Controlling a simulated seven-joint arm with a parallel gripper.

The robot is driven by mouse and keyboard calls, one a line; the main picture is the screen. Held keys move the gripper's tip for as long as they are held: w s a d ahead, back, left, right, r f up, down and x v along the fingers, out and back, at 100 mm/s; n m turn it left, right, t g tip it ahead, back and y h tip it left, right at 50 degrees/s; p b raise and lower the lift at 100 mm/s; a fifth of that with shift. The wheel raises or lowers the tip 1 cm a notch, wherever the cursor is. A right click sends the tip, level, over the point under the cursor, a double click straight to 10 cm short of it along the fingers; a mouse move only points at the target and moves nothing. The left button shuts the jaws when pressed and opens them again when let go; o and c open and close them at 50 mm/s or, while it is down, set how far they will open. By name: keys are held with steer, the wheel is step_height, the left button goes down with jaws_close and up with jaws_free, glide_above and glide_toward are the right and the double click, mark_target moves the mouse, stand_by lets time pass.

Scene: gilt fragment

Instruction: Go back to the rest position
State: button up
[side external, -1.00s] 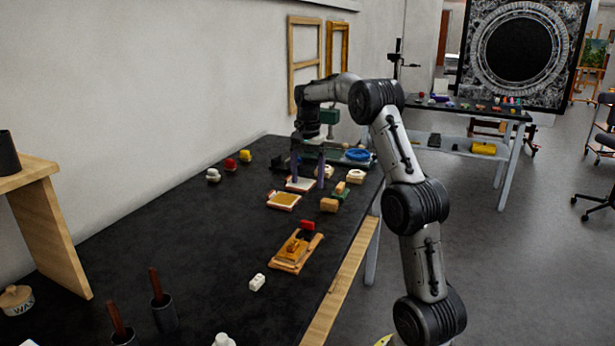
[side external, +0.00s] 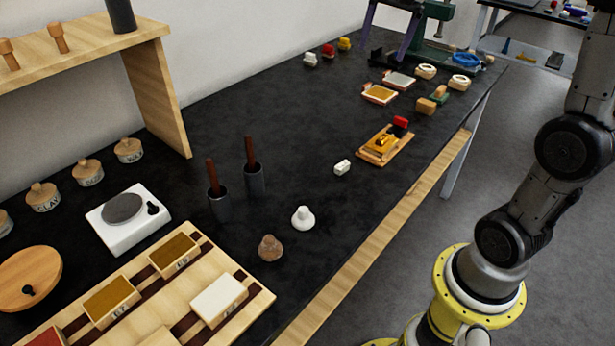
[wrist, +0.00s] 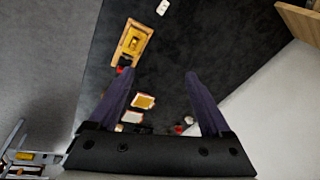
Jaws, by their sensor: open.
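My gripper (side external: 384,48) is at the far end of the black table in the side external view, with its upper part cut off by the frame. Its two purple fingers are apart, with nothing held between them. In the wrist view the gripper (wrist: 158,80) is also open, with the table below it. A wooden board with a gold piece (side external: 382,145) lies in the middle of the table and also shows in the wrist view (wrist: 133,42). A gold-filled tray (side external: 380,94) and a pale tray (side external: 398,79) lie nearer the gripper.
A green press-like stand (side external: 432,50) and a blue ring (side external: 466,60) are at the far end. A wooden shelf (side external: 150,85), dark cups with handles (side external: 220,205), a white scale (side external: 130,225) and a wooden rack (side external: 262,300) fill the near left.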

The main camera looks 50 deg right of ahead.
steer(key=s+a+f+n+t, duration=0.15)
steer(key=s+a+n, duration=0.45)
steer(key=s+a, duration=0.6)
steer(key=s+a+f+n+t+y, duration=0.1)
steer(key=s+a+f+n, duration=0.1)
steer(key=s+f+n, duration=0.4)
step_height(320, 180, down, 3)
steer(key=shift+s+r+n, duration=0.2)
steer(key=shift+n, duration=0.3)
